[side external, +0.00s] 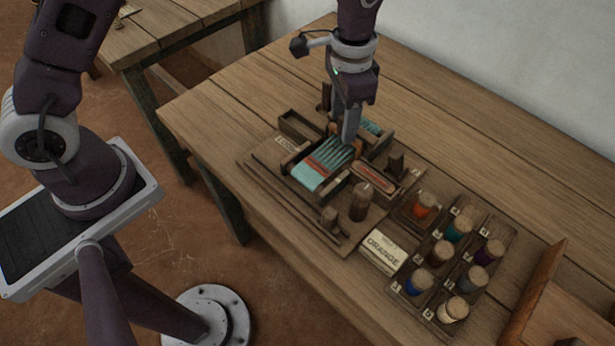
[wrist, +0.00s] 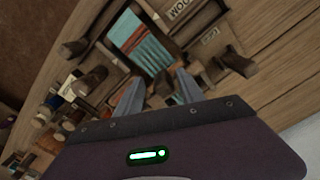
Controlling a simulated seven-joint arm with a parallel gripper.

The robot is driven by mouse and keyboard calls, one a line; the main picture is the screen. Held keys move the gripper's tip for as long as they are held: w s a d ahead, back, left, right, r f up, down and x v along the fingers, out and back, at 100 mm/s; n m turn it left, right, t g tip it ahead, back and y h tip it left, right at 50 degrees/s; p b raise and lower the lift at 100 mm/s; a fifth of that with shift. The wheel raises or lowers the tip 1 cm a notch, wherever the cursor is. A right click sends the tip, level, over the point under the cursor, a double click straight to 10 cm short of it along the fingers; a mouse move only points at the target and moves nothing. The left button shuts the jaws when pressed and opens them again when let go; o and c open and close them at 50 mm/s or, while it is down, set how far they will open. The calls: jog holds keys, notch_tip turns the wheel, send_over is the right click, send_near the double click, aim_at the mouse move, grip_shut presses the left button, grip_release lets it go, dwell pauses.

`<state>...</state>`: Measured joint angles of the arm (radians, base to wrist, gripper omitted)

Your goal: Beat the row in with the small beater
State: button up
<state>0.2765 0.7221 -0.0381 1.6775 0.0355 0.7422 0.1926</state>
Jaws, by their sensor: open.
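The small loom (side external: 320,174) on the bench holds teal warp threads with a red-orange woven band across them. The loom's cloth (wrist: 140,45) also shows in the wrist view. My gripper (side external: 349,138) points down at the far end of the warp. In the wrist view its two fingers (wrist: 158,77) are apart, with a brown wooden piece (wrist: 163,86) showing between them. This piece may be the small beater's handle; I cannot tell whether the fingers touch it. My fingers hide part of the far end of the loom.
A shuttle with red thread (side external: 374,180) lies in a tray right of the loom. A dark wooden cylinder (side external: 361,202) stands in front of it. An "ORANGE" card (side external: 384,251) and a rack of several corked jars (side external: 437,254) stand further right. The bench behind is clear.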

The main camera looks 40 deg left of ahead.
jog(key=shift+r, duration=2.8)
jog(key=s+a+r+n+t, duration=0.2)
jog(key=s+a+r, duration=0.3)
jog(key=r, duration=0.5)
jog(key=s+a+r+n+t, duration=0.1)
jog(key=s+a+r+n, duration=0.1)
jog(key=s, duration=0.8)
jog(key=s+a+r+n+t, duration=0.2)
jog(key=s+a, duration=0.3)
jog(key=s, duration=0.4)
jog(key=shift+s+a+r+t, duration=0.25)
jog(key=shift+s+r+t, duration=0.05)
jog(key=shift+s, duration=0.05)
